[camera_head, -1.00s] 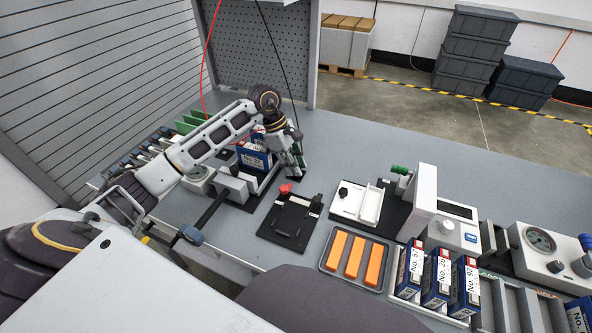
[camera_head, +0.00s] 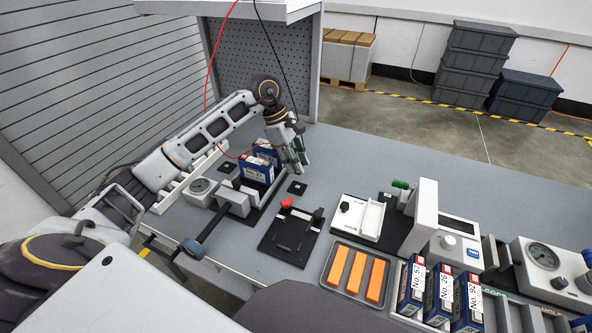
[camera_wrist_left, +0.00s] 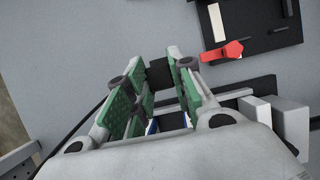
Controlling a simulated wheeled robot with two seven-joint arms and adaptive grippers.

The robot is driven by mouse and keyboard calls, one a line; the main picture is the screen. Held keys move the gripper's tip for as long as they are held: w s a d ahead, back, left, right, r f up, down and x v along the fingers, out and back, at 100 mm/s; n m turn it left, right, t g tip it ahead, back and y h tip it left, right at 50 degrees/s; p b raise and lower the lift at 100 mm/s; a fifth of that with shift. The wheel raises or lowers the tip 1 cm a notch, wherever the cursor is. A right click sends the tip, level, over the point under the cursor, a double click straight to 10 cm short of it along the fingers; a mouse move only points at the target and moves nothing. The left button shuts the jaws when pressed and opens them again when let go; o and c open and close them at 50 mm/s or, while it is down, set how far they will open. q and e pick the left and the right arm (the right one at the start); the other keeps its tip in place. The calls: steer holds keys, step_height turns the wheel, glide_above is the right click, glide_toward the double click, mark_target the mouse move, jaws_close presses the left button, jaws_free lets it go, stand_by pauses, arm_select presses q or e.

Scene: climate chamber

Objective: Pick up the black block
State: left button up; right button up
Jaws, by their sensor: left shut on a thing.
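My left gripper (camera_head: 302,166) is a little above the bench, by the rack of blue boxes; its arm comes in from the left. In the left wrist view its green-padded fingers (camera_wrist_left: 158,68) are shut on the black block (camera_wrist_left: 159,78), a dark square shape between the tips. The fingers hide most of the block in the head view. A small black square pad (camera_head: 297,188) lies on the bench just below the fingertips. My right gripper is not in view.
Blue boxes (camera_head: 257,172) stand in a rack close left of the gripper. A black fixture with a red knob (camera_head: 288,232) lies in front. A tray of orange bars (camera_head: 341,268) and a white device (camera_head: 358,217) are to the right. The bench behind is clear.

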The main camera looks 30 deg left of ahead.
arm_select(q)
step_height(320, 180, up, 2)
steer(key=shift+r, duration=0.5)
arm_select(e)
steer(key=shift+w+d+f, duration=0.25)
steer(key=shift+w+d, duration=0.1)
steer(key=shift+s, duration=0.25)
